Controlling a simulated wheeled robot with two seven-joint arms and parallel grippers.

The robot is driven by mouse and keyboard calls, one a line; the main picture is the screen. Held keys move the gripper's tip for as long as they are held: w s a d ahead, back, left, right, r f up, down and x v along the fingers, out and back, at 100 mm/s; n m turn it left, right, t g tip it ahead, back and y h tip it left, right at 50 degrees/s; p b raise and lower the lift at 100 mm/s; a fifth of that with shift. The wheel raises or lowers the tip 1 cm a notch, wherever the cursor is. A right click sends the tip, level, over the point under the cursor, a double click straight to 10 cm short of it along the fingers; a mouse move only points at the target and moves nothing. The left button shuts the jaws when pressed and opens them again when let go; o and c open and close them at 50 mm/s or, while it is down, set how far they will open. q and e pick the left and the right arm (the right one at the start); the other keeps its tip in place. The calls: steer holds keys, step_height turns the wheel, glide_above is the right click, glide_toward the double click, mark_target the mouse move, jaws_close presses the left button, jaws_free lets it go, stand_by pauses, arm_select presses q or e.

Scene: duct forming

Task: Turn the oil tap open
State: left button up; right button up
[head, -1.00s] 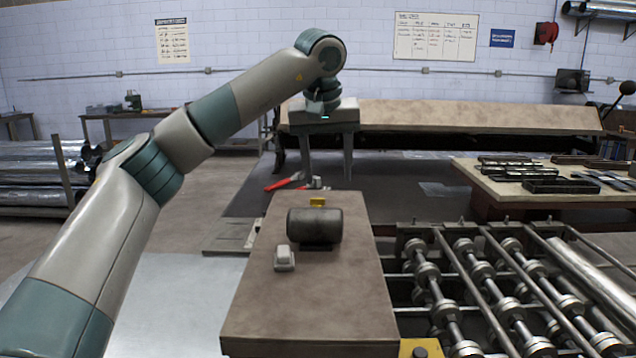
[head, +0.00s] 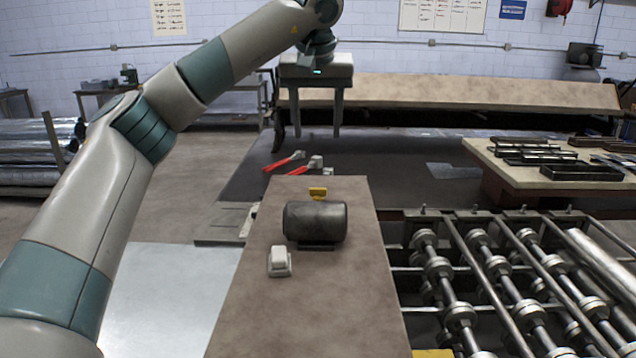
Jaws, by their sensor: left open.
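A dark metal cylinder (head: 316,222) lies on its side in a cradle on the brown worktop (head: 300,310). A small yellow block-like part (head: 318,191) shows just behind it. It may be the oil tap, but it is too small to tell how it is turned. My left gripper (head: 316,136) is beyond and above the far end of the worktop, fingers pointing down. It is open, with nothing between its fingers, and apart from the cylinder and the yellow part. My right gripper does not show.
A small white block (head: 279,262) sits on the worktop, front left of the cylinder. Red-handled tools (head: 285,162) lie past its far end. A roller machine (head: 500,280) stands close on the right. A side table (head: 500,172) holds dark metal pieces. The near worktop is clear.

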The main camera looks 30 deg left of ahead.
mark_target(318, 188)
arm_select(q)
steer(key=p+x, duration=0.5)
steer(key=x, duration=1.2)
steer(key=shift+a+f+p, duration=0.1)
steer(key=shift+f+p, duration=0.25)
steer(key=c, duration=1.1)
